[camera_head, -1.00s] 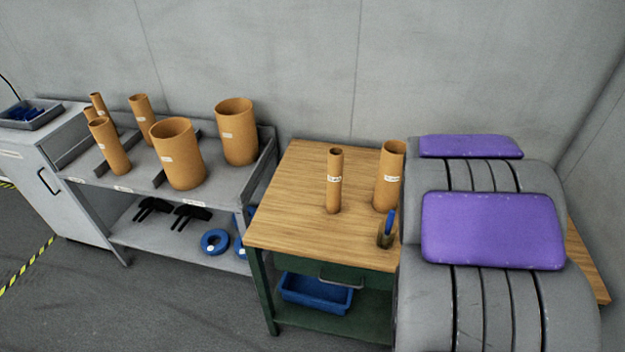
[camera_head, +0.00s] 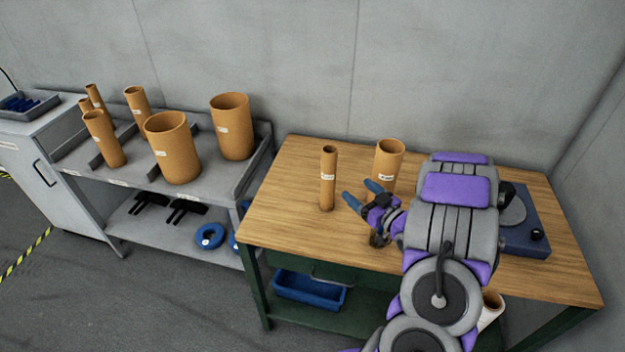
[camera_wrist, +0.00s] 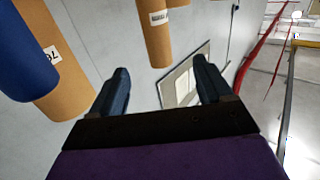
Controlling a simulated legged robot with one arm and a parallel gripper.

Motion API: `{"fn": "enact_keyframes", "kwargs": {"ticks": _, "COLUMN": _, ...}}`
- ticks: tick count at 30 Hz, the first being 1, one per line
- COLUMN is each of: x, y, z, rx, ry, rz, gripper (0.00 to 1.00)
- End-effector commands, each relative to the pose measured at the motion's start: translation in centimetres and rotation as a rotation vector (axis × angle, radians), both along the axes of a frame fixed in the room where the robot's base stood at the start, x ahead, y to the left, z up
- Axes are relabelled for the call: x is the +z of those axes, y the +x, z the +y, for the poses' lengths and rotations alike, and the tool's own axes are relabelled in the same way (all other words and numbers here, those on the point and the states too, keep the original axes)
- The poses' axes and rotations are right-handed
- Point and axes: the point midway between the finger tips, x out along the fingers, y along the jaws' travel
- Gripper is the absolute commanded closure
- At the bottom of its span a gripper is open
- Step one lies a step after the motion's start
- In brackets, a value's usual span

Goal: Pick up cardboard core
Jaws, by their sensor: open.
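Two upright cardboard cores stand on the wooden table in the head view: a thin one (camera_head: 328,180) with a white label, and a wider one (camera_head: 388,160) to its right. My gripper (camera_head: 361,194) is open and empty, just right of the thin core and in front of the wide one, hiding part of the wide core's lower side. The fingertips point left toward the thin core, apart from it. In the wrist view, the open jaws (camera_wrist: 160,88) have nothing between them. Cardboard tubes (camera_wrist: 65,75) show at the upper left; which ones they are I cannot tell.
The wooden table (camera_head: 290,215) has free room at its left. A dark blue device (camera_head: 528,235) with a round plate sits at the right. A grey shelf (camera_head: 210,190) at the left holds several more tubes (camera_head: 172,148). A blue bin (camera_head: 310,290) sits below the table.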

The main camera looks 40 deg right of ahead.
Motion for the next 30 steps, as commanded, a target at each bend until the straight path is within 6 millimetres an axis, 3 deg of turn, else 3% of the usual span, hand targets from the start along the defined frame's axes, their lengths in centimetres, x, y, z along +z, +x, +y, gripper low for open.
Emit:
{"fn": "enact_keyframes", "kwargs": {"ticks": 5, "x": -0.1, "y": 1.0, "z": -0.5, "rx": 0.006, "ry": 0.013, "rz": -0.024, "gripper": 0.21}}
{"fn": "enact_keyframes", "kwargs": {"ticks": 22, "x": -0.1, "y": 10.5, "z": 0.1, "rx": 0.006, "ry": 0.010, "rz": -0.020, "gripper": 0.21}}
{"fn": "enact_keyframes", "kwargs": {"ticks": 30, "x": -0.3, "y": 12.3, "z": -0.3, "rx": 0.002, "ry": 0.014, "rz": -0.018, "gripper": 0.21}}
